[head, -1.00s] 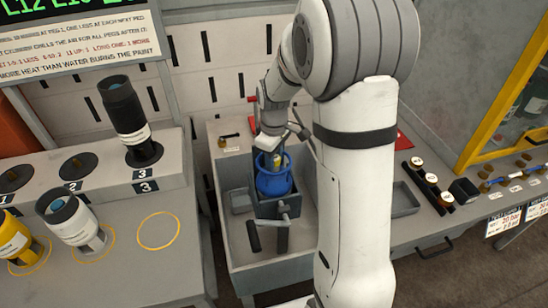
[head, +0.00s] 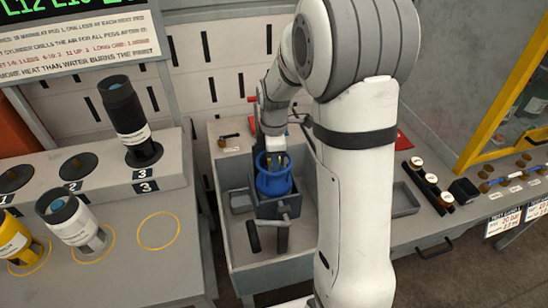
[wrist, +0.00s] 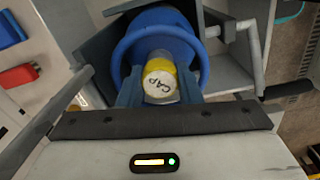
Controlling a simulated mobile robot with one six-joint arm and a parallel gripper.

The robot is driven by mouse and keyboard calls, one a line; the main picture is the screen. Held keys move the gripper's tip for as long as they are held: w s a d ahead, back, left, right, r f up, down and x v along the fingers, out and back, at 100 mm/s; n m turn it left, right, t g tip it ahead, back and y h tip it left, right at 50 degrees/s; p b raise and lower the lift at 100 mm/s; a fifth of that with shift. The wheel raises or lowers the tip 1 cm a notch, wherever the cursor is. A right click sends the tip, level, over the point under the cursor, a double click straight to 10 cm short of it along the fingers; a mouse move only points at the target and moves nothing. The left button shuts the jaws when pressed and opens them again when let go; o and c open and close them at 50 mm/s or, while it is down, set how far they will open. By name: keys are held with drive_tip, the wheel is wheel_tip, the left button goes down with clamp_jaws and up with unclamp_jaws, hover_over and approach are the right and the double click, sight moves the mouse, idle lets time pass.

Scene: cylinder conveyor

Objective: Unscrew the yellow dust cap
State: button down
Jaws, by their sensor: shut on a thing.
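The yellow dust cap (wrist: 159,82), with a pale top marked "CAP", sits between the two fingers of my gripper (wrist: 160,92) in the wrist view. My gripper is shut on it. The cap is over the top of a blue cylinder (wrist: 160,20) with a blue ring guard around its neck. In the head view the blue cylinder (head: 273,182) stands upright in a dark vise (head: 277,207), and my gripper (head: 273,152) reaches down into the ring from above. The cap is mostly hidden there. I cannot tell whether it is still threaded on.
The vise and its handle stand in a grey sink-like tray (head: 238,240). A black cylinder (head: 125,115) stands on peg 3 at left; a white cylinder (head: 72,220) and a yellow one (head: 12,238) stand nearby. Small dark-sided parts (head: 432,180) lie on the right bench.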

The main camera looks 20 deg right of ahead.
drive_tip(key=n, duration=0.4)
drive_tip(key=shift+n, duration=0.4)
drive_tip(key=n, duration=0.6)
drive_tip(key=c, duration=1.1)
unclamp_jaws()
drive_tip(key=shift+r, duration=0.1)
drive_tip(key=shift+r+p, duration=0.95)
drive_tip(key=shift+r, duration=0.3)
drive_tip(key=m, duration=0.4)
drive_tip(key=shift+m, duration=1)
